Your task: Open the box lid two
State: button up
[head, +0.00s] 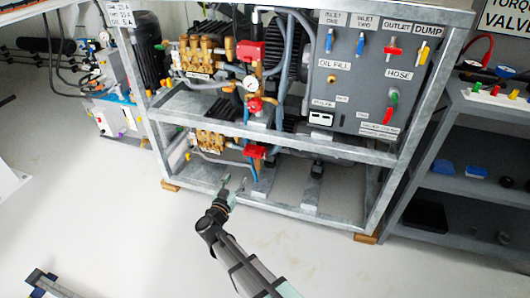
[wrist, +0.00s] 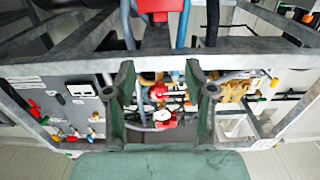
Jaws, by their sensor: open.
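My gripper (head: 233,186) is in front of the lower bay of the grey metal pump frame (head: 290,208). Its two fingers are apart with nothing between them. In the wrist view my gripper (wrist: 160,78) shows two green fingers spread wide, with the frame's pipes and red fittings seen beyond the gap. I cannot make out any box lid marked two in either view. A small blue box-like item (head: 445,167) and a dark flat item (head: 425,215) lie on the right shelves, too small to identify.
The frame holds brass pumps (head: 205,55), red valves (head: 250,52) and a grey control panel (head: 365,75) with coloured handles. A shelf unit (head: 485,198) stands at the right. Blue-and-white equipment (head: 112,118) stands at the left. The pale floor (head: 130,215) in front is mostly clear.

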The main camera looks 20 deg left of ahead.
aim_at(252, 150)
jog(key=w+b, duration=0.5)
jog(key=w, duration=1.1)
jog(key=shift+w+a+f, duration=0.1)
jog(key=shift+f, duration=0.05)
jog(key=shift+w+b, duration=0.3)
jog(key=shift+w, duration=0.15)
grip_shut()
